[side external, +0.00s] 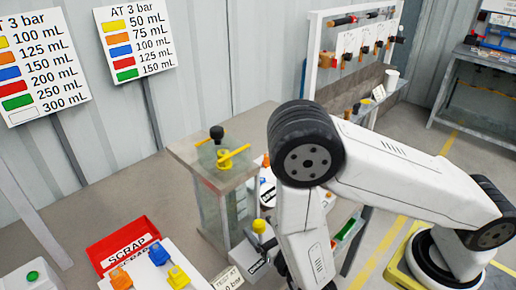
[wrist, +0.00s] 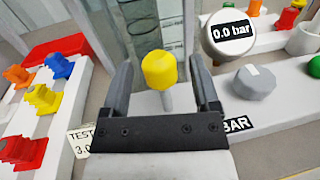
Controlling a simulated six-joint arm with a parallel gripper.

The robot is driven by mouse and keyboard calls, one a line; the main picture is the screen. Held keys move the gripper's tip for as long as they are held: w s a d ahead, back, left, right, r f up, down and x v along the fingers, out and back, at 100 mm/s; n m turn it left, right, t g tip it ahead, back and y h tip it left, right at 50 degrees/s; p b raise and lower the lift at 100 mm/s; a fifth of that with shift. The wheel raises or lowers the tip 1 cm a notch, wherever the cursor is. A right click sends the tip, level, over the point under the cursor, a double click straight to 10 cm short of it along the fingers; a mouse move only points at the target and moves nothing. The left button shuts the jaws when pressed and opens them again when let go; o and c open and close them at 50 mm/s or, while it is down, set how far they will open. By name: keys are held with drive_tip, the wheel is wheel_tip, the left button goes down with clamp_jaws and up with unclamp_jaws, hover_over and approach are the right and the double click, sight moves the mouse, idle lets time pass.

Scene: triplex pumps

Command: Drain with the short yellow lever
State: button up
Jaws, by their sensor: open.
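The short yellow lever (wrist: 159,69) has a faceted yellow knob on a short grey stem. In the wrist view it stands between the two fingers of my gripper (wrist: 162,80), with a gap on each side. The fingers are open and do not appear to touch it. In the side view the yellow knob (side external: 259,226) shows upright just left of my arm, below the clear tank (side external: 222,208).
A gauge (wrist: 229,36) reading 0.0 bar and a grey knob (wrist: 254,82) stand close to the right finger. Coloured valve pieces on a white tray (wrist: 55,110) and a red scrap bin (side external: 124,243) lie left. A longer yellow handle (side external: 235,155) is on the tank top.

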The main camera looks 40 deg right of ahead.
drive_tip(key=shift+w+d, duration=0.1)
drive_tip(key=shift+w, duration=0.35)
clamp_jaws()
idle(1.3)
